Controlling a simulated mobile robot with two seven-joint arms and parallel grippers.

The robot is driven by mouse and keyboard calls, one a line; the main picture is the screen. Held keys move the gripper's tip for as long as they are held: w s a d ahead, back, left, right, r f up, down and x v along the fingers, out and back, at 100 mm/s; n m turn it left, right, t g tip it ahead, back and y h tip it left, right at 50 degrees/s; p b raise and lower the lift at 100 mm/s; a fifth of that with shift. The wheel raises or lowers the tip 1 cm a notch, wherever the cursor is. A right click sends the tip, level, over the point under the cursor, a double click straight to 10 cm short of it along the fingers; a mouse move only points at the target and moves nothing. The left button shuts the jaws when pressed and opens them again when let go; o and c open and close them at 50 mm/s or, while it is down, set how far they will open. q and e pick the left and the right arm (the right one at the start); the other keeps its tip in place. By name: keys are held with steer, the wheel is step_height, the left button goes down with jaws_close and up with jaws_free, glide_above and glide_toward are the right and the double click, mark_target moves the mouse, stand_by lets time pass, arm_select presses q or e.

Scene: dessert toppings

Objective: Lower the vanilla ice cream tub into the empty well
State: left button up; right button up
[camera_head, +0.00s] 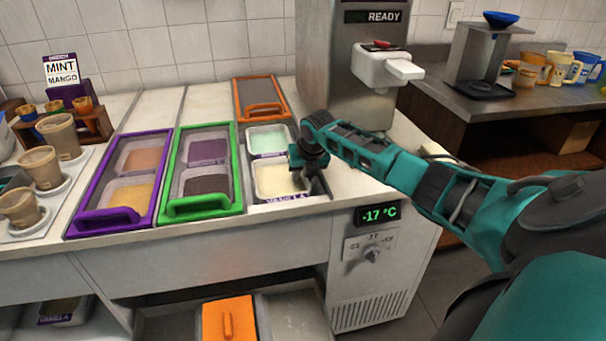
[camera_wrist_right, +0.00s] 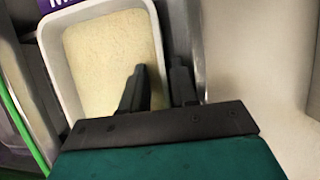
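The vanilla ice cream tub (camera_head: 272,181) is white with pale cream ice cream. In the head view it is at the front of the uncovered column, over the front well, with a purple VANILLA label at its front. Its height relative to the well is hard to judge. My right gripper (camera_head: 309,172) is at the tub's right wall. The well under the tub is hidden. My left gripper is not in view.
A mint-green tub (camera_head: 268,140) sits directly behind. A green-framed lid (camera_head: 237,180) is close on the left, a purple-framed one (camera_head: 82,222) beyond it. An orange-framed lid (camera_head: 239,100) lies at the back. The steel dispenser (camera_head: 340,75) stands behind. An orange lid (camera_head: 245,318) is below the counter.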

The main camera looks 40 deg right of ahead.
steer(key=shift+o, duration=0.5)
steer(key=shift+f, duration=0.1)
steer(key=shift+s+d, duration=0.1)
steer(key=shift+d, duration=0.05)
steer(key=shift+s+f, duration=0.1)
steer(key=shift+f, duration=0.1)
steer(key=p+v, duration=0.2)
steer(key=v, duration=1.1)
steer(key=shift+a+r, duration=0.2)
steer(key=shift+a, duration=0.05)
